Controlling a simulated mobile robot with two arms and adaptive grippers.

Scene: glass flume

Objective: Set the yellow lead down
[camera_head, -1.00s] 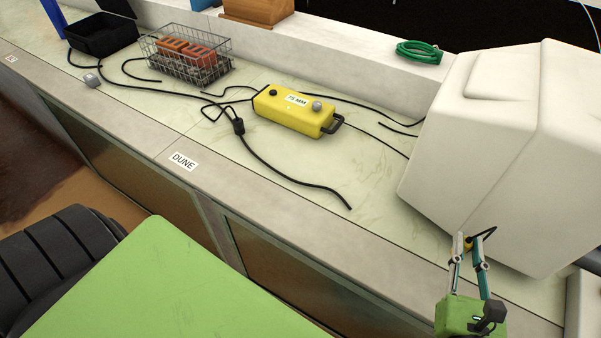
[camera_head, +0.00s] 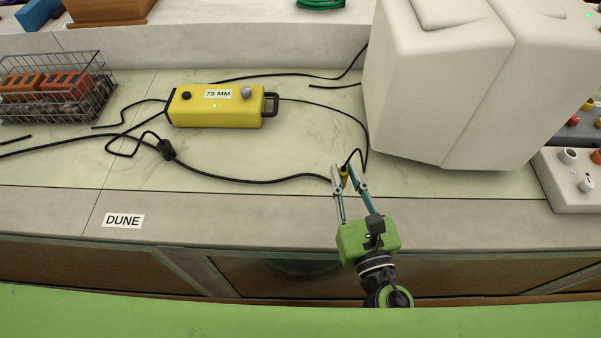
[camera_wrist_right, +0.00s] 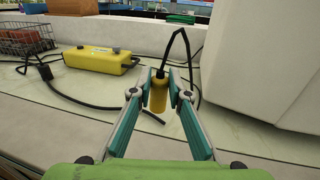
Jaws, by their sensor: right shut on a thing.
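The yellow lead's end (camera_head: 344,175) is a small yellow cylinder with a black cable rising from its top. My right gripper (camera_head: 346,170) is shut on it, near the front edge of the pale counter. In the right wrist view the yellow end (camera_wrist_right: 158,92) hangs upright between the fingertips (camera_wrist_right: 160,88), with the cable looping up and over to the right. Whether it touches the counter I cannot tell. A yellow box (camera_head: 215,106) labelled 75 MM lies on the counter, and a black cable runs from its right end toward the gripper. My left gripper is not in view.
A white bulky case (camera_head: 440,90) stands right of the gripper. A wire basket (camera_head: 95,95) with orange blocks is at left. Black cables (camera_head: 240,180) cross the counter (camera_head: 270,150). A control box (camera_head: 575,185) is at far right; a DUNE label (camera_head: 123,221) marks the ledge.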

